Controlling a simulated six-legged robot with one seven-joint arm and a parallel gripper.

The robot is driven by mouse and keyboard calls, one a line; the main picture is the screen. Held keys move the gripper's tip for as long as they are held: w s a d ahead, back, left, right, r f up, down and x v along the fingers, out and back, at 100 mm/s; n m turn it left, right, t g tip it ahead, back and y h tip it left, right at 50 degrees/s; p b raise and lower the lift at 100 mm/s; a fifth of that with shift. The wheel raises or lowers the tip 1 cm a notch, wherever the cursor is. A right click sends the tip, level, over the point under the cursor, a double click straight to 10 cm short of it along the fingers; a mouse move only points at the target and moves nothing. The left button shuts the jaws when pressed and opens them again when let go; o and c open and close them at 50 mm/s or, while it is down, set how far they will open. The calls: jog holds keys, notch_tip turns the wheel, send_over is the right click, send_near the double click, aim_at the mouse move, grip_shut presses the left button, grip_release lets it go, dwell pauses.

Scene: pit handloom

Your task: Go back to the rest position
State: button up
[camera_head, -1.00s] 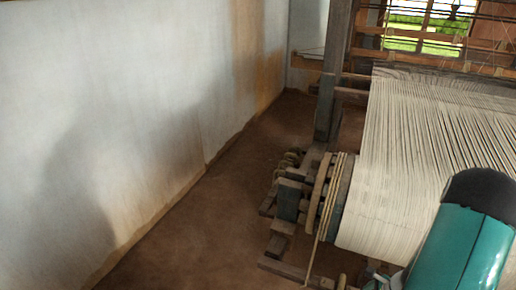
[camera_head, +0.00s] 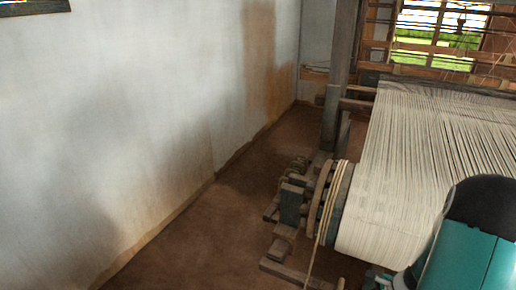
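The handloom stands at the right, with pale warp threads (camera_head: 415,170) running down over a roller at its near end. A teal and black part at the lower right looks like a link of my own arm; it covers part of the threads and roller. My gripper is not in this view, so its state and anything it may hold are hidden.
A pale, stained wall (camera_head: 150,120) fills the left. Bare brown floor (camera_head: 205,225) lies between the wall and the loom. A dark wooden post (camera_head: 338,80) and the roller's wooden end pieces (camera_head: 291,205) edge the loom. A bright window (camera_head: 437,30) is behind.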

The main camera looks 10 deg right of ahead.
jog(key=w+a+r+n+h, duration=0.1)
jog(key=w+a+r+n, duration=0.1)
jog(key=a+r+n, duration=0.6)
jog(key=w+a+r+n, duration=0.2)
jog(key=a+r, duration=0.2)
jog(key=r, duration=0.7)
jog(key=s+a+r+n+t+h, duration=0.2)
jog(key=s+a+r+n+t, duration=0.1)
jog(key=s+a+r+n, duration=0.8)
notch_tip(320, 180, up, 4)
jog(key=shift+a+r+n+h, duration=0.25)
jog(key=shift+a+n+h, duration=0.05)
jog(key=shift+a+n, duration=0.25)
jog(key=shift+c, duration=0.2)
